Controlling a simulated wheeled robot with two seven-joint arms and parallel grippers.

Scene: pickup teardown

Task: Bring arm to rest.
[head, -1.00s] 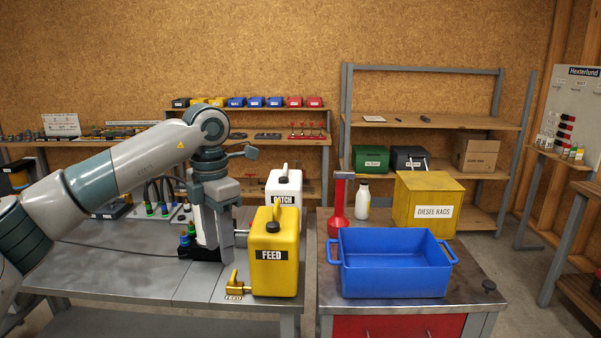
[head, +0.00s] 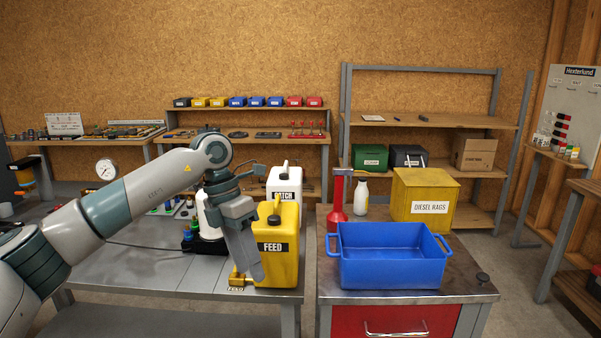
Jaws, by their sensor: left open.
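My left arm comes in from the left over the metal bench (head: 150,262). Its left gripper (head: 250,268) points down in front of the yellow FEED can (head: 284,262) and covers the can's left part. The gripper is open, and I see nothing held in it. I cannot tell whether it touches the can. My right gripper is not in the head view.
The white CATCH can (head: 287,180) stands behind the yellow can. A small yellow tap (head: 237,280) sits at its lower left. On the right bench are a blue crate (head: 392,268), a yellow DIESEL RAGS box (head: 424,196), a red tool (head: 338,205) and a white bottle (head: 361,198).

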